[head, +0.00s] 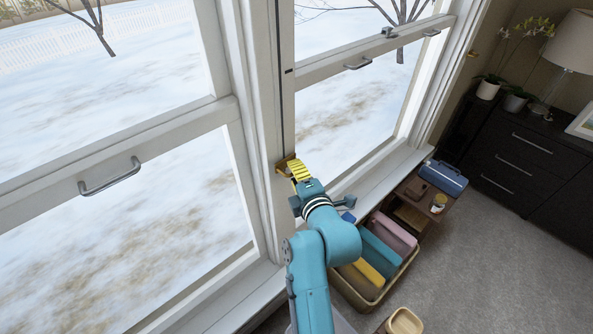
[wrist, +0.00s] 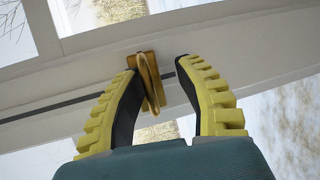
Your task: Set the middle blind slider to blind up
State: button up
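The middle blind slider (head: 284,163) is a brass piece on the white post between two windows, low on a thin dark vertical track (head: 281,90). In the wrist view the slider's brass plate and looped handle (wrist: 150,82) stand out from the post, with the dark track (wrist: 50,107) running past it. My gripper (head: 292,166), with yellow ribbed fingers, is at the slider. In the wrist view my gripper (wrist: 157,70) is open, one finger on each side of the handle. The handle is nearer the left finger; I cannot tell whether they touch.
Window handles (head: 110,178) project from the sashes on both sides. Below the right window stand a basket (head: 378,285) of coloured items and a low wooden shelf (head: 410,215). A dark dresser (head: 520,150) is at the right. Grey carpet is open at lower right.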

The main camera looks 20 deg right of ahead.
jog(key=shift+r, duration=0.25)
jog(key=shift+s, duration=0.15)
jog(key=v, duration=1.1)
jog(key=shift+s, duration=0.35)
jog(key=shift+a, duration=0.1)
